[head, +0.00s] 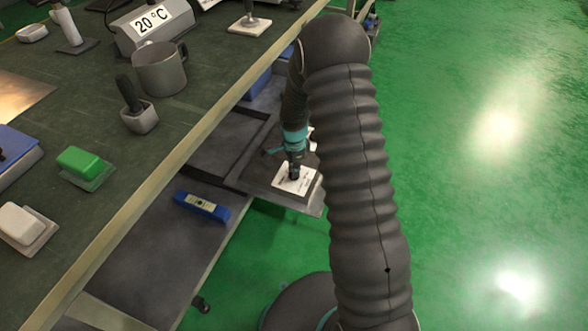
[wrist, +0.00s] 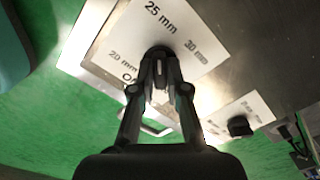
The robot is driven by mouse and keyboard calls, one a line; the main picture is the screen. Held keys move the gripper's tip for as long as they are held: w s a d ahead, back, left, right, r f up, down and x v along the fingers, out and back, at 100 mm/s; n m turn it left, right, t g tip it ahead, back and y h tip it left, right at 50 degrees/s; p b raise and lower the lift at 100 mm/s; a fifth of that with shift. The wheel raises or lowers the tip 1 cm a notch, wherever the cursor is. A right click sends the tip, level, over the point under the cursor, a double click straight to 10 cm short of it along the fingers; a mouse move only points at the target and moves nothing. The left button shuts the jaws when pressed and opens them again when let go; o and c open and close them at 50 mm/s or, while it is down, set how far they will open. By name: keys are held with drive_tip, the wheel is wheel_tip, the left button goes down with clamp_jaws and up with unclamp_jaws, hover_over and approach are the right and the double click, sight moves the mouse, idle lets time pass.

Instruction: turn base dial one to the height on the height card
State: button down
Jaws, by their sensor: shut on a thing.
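My gripper (wrist: 160,70) is shut on a dark dial knob (wrist: 158,51) in the wrist view. The knob sits on a white scale plate (wrist: 190,25) printed 20 mm, 25 mm and 30 mm, with part of another word hidden by a finger. The fingers cover much of the knob, so I cannot tell which mark it points at. In the head view my gripper (head: 294,163) reaches down to the white plate (head: 295,181) on a low shelf. A second dark dial (wrist: 239,126) with its own white plate stands to the right in the wrist view. I cannot make out a height card.
The dark green bench top (head: 105,150) on the left holds a grey mug (head: 160,70), a green block (head: 84,162) and a 20 °C sign (head: 151,20). A blue level-like tool (head: 202,206) lies on the lower shelf. Green floor is open on the right.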

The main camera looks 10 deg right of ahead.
drive_tip(key=shift+s+f, duration=0.15)
drive_tip(key=shift+f, duration=0.05)
drive_tip(key=c, duration=1.2)
unclamp_jaws()
drive_tip(key=shift+o, duration=0.2)
drive_tip(key=shift+r, duration=0.2)
drive_tip(key=shift+r, duration=0.35)
wheel_tip(320, 180, up, 11)
